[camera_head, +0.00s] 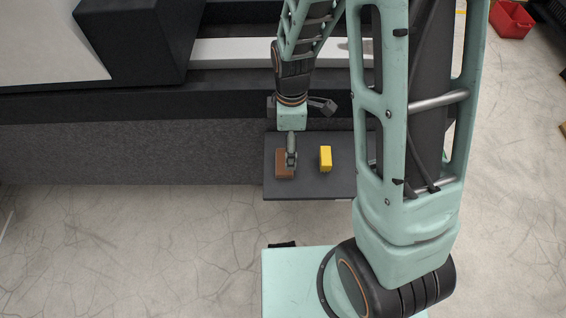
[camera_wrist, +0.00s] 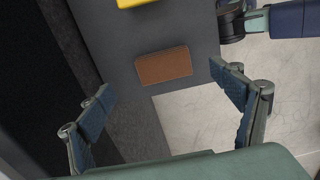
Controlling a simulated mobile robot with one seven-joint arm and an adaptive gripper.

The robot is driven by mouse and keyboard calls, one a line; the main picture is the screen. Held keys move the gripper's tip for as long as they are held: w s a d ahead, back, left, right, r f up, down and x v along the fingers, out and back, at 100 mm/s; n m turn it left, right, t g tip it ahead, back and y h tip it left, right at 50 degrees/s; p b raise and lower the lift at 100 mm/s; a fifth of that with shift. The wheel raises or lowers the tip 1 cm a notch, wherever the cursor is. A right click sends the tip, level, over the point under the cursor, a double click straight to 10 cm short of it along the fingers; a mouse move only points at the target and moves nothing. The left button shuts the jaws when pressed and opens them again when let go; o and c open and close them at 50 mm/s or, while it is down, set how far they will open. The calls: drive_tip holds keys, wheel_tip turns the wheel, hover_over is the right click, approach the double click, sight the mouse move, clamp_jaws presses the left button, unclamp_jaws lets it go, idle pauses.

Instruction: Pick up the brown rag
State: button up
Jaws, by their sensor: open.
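The brown rag (camera_head: 284,170) lies on a dark grey shelf (camera_head: 310,192), at its left end in the head view. In the wrist view the rag (camera_wrist: 163,65) is a flat brown rectangle near the shelf's edge, beyond my fingertips and between their lines. My gripper (camera_head: 291,160) points down over the rag in the head view and hides part of it. In the wrist view my gripper (camera_wrist: 158,85) is wide open with nothing between its fingers. I cannot tell the exact height of the fingertips over the rag.
A yellow block (camera_head: 325,158) stands to the right of the rag on the same shelf; it also shows in the wrist view (camera_wrist: 135,2). A dark granite side (camera_head: 130,150) runs behind the shelf. A red bin (camera_head: 512,19) sits far off at the upper right. Pale floor lies in front.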

sight(284, 163)
drive_tip(key=f, duration=0.4)
drive_tip(key=f+b, duration=0.1)
drive_tip(key=f, duration=0.2)
drive_tip(key=shift+s+a, duration=0.15)
drive_tip(key=shift+a, duration=0.1)
drive_tip(key=shift+c, duration=0.7)
drive_tip(key=c, duration=0.9)
